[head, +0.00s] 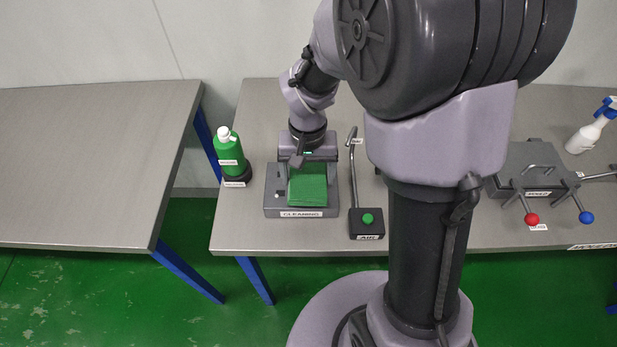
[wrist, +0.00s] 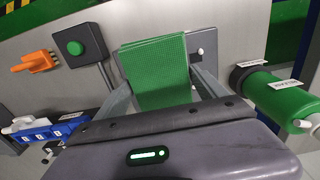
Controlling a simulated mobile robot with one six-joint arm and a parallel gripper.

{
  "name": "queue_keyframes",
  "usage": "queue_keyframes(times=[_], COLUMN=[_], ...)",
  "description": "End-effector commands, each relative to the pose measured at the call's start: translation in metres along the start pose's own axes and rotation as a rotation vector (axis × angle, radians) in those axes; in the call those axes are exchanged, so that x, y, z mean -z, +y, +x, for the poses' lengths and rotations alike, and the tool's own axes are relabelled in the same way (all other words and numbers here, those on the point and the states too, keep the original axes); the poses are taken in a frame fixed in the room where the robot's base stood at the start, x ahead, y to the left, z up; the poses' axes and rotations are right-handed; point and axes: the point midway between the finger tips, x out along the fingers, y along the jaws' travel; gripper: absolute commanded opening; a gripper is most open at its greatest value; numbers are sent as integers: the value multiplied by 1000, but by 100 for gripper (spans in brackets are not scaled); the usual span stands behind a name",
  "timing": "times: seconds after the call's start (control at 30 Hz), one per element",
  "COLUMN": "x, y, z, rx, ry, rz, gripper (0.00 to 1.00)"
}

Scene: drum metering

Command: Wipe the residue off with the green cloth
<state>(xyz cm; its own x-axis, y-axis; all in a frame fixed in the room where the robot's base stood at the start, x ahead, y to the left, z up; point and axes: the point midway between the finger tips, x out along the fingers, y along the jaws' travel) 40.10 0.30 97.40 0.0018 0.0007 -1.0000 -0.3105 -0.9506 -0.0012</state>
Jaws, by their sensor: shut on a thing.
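The green cloth (head: 308,186) is at the grey block labelled CLEANING (head: 274,200) on the workbench. My gripper (head: 308,168) points down over this block and is shut on the cloth. In the wrist view the cloth (wrist: 157,85) is folded and sits between my two grey fingers (wrist: 160,72), with a flap hanging over. I cannot tell whether the cloth still touches the block. No residue can be made out in either view, and my arm hides part of the bench.
A green bottle (head: 231,155) stands just left of the block. A box with a green button (head: 367,222) and a bent pipe stand to its right. Farther right are a grey fixture with red (head: 531,219) and blue knobs and a white spray bottle (head: 590,132). The left table (head: 90,160) is bare.

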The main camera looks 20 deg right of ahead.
Motion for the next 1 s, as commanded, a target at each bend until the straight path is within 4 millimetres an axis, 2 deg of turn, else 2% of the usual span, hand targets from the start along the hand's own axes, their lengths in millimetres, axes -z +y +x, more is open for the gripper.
queue_keyframes(times=[0.03, 0.53, 1.0], x=[1, 8, 9], y=[0, -2, -3], z=[-8, -52, -54], rx=[0, -1, -1], ry=[0, 0, -1], rz=[0, 0, 0], gripper=[49, 49, 49])
